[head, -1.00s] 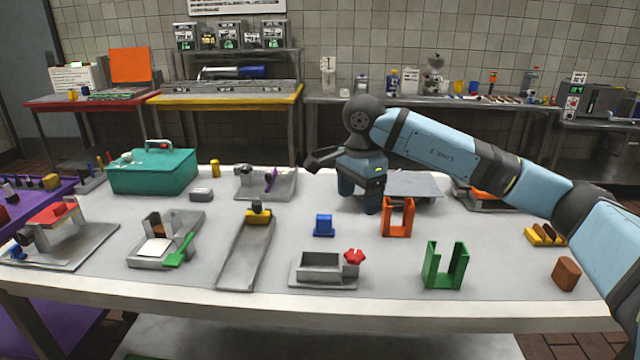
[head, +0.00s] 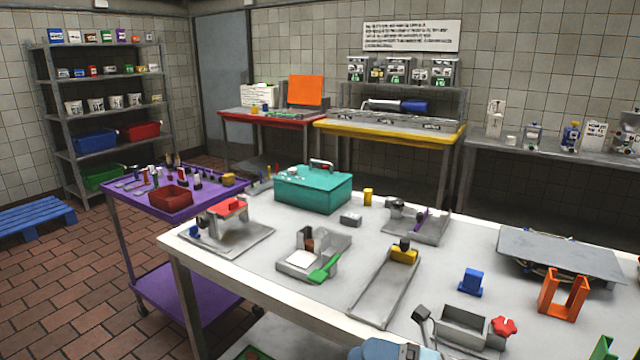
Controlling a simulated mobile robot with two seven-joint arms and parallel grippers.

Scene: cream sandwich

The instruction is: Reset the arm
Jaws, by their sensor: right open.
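My right gripper (head: 408,346) shows only in part at the bottom edge of the head view. A light blue piece of it and a dark, thin part beside it are visible. It is in front of the grey box fixture with the red knob (head: 504,326). I see nothing held in it, and most of the arm is cut off by the frame. My left gripper and left arm are not in view.
The white table (head: 215,258) holds a teal box (head: 313,190), an orange bracket (head: 563,296), a blue block (head: 471,281) and a flat grey plate (head: 560,256). A purple cart (head: 120,186) stands left of it.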

